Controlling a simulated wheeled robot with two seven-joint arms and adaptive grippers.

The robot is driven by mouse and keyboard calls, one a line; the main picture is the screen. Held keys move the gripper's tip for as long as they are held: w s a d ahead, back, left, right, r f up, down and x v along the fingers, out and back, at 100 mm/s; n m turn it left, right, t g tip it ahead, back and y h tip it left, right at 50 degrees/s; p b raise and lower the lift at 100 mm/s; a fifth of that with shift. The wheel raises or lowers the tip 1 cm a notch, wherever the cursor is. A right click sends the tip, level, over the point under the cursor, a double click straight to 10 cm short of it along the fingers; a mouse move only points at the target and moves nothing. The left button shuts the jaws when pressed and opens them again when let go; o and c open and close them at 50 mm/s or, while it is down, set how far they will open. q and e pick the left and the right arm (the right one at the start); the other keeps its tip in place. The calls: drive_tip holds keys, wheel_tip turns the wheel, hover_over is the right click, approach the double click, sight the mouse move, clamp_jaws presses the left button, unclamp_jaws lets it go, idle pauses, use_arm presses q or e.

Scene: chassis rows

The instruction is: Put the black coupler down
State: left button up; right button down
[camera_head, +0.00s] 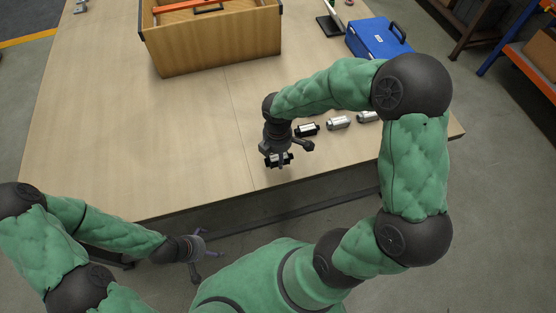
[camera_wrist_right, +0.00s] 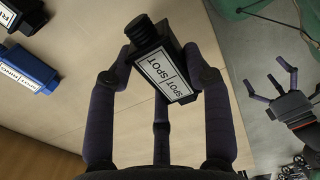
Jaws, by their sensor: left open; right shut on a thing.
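My right gripper (camera_head: 281,155) is over the table near its front edge, with its fingers closed around a black coupler (camera_head: 280,161). In the right wrist view the coupler (camera_wrist_right: 163,70) sits tilted between the fingers, with a white "SPOT" label and a ribbed black end facing up. I cannot tell whether it touches the table. My left gripper (camera_head: 205,256) is open and empty, off the table's front edge. It also shows in the right wrist view (camera_wrist_right: 276,94).
A wooden box (camera_head: 216,45) and a blue case (camera_head: 378,38) stand further back. The table (camera_head: 130,130) is clear to the left.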

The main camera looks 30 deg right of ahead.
drive_tip(key=shift+w+d+f, duration=0.3)
drive_tip(key=shift+w+f, duration=0.15)
drive_tip(key=shift+f, duration=0.2)
drive_tip(key=f+b, duration=0.1)
drive_tip(key=f, duration=0.1)
drive_tip(key=f+b, duration=0.1)
drive_tip(key=shift+w+d+f+b, duration=0.15)
drive_tip(key=shift+w+f+b, duration=0.05)
drive_tip(key=shift+f+b, duration=0.15)
drive_tip(key=shift+r, duration=0.1)
drive_tip(key=c, duration=0.5)
unclamp_jaws()
drive_tip(key=shift+f, duration=0.2)
drive_tip(key=shift+c, duration=0.2)
